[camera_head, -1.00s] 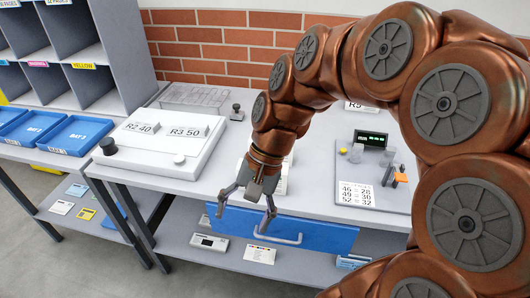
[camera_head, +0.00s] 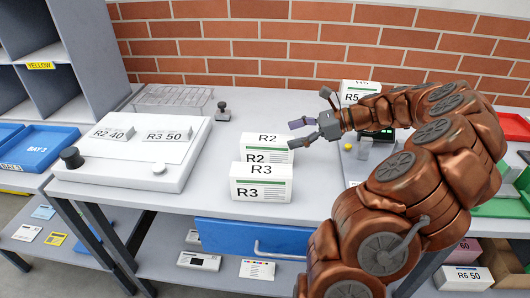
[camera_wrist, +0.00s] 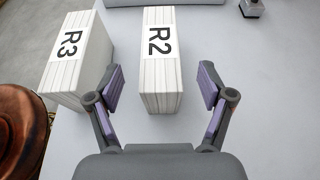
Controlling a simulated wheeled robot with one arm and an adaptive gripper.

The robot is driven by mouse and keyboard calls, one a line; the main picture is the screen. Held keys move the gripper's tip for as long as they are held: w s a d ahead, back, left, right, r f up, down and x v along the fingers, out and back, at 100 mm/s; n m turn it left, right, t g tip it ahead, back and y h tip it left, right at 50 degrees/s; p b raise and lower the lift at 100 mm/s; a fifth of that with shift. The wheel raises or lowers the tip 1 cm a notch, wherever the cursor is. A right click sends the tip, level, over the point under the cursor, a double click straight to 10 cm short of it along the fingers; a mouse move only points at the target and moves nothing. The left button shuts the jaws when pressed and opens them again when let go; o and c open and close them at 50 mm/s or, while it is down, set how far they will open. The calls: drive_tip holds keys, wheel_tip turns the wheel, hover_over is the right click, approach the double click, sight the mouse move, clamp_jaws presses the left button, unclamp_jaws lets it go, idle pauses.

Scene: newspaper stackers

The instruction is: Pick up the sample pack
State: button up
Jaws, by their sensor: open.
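No pack in view is plainly marked as the sample. A white R2 pack (camera_head: 264,154) stands on the grey table behind a white R3 pack (camera_head: 261,188). My gripper (camera_head: 302,133) is open and empty, just right of the R2 pack in the head view. In the wrist view, the R2 pack (camera_wrist: 161,75) lies in line between my spread fingers (camera_wrist: 161,85), with gaps on both sides; I cannot tell its depth from them. The R3 pack (camera_wrist: 78,62) is left of the left finger. An R5 pack (camera_head: 358,92) stands at the back, partly behind my arm.
A white slanted stand (camera_head: 130,170) holds blocks marked R2 40 (camera_head: 112,133) and R3 50 (camera_head: 167,135). A wire rack (camera_head: 181,97) and a small dark stamp-like object (camera_head: 223,112) stand behind. A blue drawer front (camera_head: 225,236) with a handle is below the table's front edge.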

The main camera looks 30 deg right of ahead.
sight(269, 138)
drive_tip(key=shift+r+p+x, duration=0.2)
drive_tip(key=shift+p+x, duration=0.15)
drive_tip(key=shift+x, duration=1.6)
drive_tip(key=shift+r+p+x, duration=0.2)
drive_tip(key=shift+p+x, duration=0.15)
drive_tip(key=shift+x, duration=1.6)
drive_tip(key=shift+w+a, duration=0.1)
clamp_jaws()
